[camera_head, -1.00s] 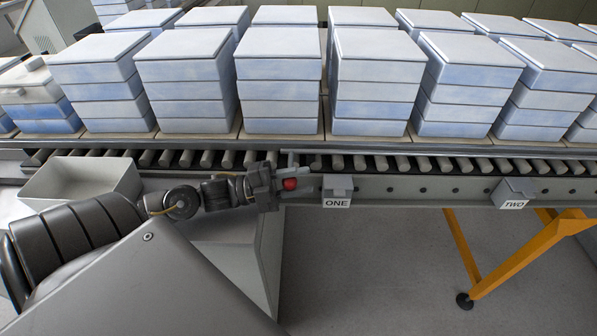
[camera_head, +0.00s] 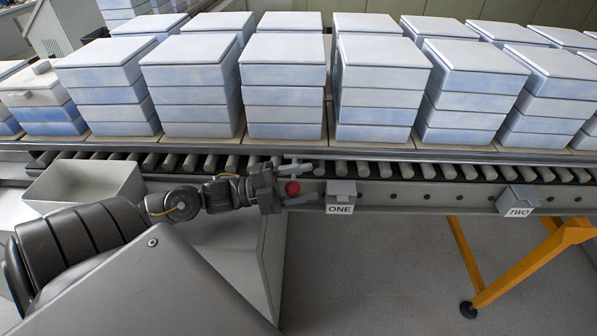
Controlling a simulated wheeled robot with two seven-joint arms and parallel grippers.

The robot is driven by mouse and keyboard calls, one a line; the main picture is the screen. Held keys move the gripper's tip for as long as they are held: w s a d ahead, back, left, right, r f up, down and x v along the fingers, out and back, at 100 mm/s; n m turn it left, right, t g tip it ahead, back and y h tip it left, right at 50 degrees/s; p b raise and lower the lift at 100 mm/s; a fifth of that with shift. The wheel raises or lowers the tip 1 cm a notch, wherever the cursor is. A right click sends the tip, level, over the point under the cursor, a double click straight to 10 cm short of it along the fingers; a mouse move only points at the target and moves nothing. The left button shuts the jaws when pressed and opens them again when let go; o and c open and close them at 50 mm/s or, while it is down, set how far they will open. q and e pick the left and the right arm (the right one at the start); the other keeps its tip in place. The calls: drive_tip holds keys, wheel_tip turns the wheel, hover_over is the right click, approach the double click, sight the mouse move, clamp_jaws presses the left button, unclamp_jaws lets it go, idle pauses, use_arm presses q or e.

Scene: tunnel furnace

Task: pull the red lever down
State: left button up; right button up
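The red lever shows as a red round knob (camera_head: 292,188) at the front side of the roller conveyor, left of the label ONE. My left gripper (camera_head: 298,183) is open, its fingers pointing right, one above and one below the knob. The knob appears between the fingers, with a gap to each; I cannot tell whether it touches the palm. The lever's shaft is hidden or too small to see. My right gripper is not in view.
A grey open bin (camera_head: 85,185) is at left. A yellow leg (camera_head: 530,265) stands at right.

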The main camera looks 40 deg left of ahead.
use_arm(q)
drive_tip(key=s+d+r+p, duration=0.8)
drive_tip(key=s+r+p, duration=0.3)
drive_tip(key=shift+s+r, duration=0.25)
drive_tip(key=shift+r, duration=0.05)
